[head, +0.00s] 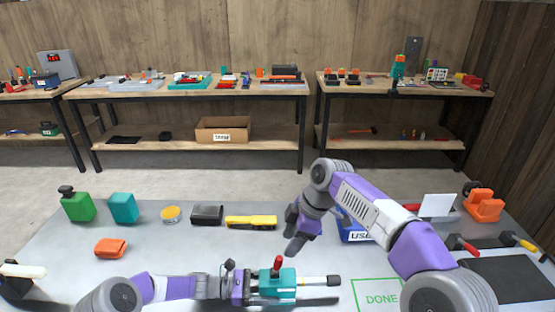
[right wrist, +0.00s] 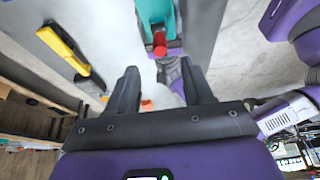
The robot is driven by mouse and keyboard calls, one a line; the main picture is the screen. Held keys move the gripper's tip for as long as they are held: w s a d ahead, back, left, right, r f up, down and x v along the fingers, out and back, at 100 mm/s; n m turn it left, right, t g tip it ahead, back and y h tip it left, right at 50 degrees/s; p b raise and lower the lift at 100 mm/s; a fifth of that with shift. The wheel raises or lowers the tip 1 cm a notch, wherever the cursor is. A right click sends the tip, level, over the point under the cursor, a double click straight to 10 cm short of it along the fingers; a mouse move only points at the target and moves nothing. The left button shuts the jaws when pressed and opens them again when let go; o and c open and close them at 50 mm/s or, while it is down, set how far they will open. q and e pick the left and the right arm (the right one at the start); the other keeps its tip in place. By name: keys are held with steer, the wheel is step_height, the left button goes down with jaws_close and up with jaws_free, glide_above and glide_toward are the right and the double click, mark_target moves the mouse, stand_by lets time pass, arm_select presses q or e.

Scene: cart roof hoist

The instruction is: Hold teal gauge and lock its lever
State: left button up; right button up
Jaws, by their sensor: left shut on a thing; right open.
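The teal gauge (head: 284,285) is at the front middle of the head view, lying lengthwise with a pale bar and dark tip to its right. Its lever with a red end (head: 277,264) sticks up from the top. My left gripper (head: 256,286) is shut on the gauge from the left side. My right gripper (head: 297,241) is open and empty, above and behind the gauge. In the right wrist view the red lever end (right wrist: 159,44) and teal body (right wrist: 155,12) show beyond the open fingers (right wrist: 157,74), apart from them. Whether the gauge touches the table is unclear.
A yellow and black tool (head: 251,222), a dark box (head: 207,215), a yellow round tin (head: 171,214), and teal (head: 123,208) and green (head: 78,206) containers line the table's back left. A blue bin (head: 352,230) and a framed DONE mark (head: 379,297) are to the right.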

mark_target(281, 258)
steer(key=shift+x, duration=3.65)
steer(key=c, duration=0.7)
steer(key=shift+d, duration=0.15)
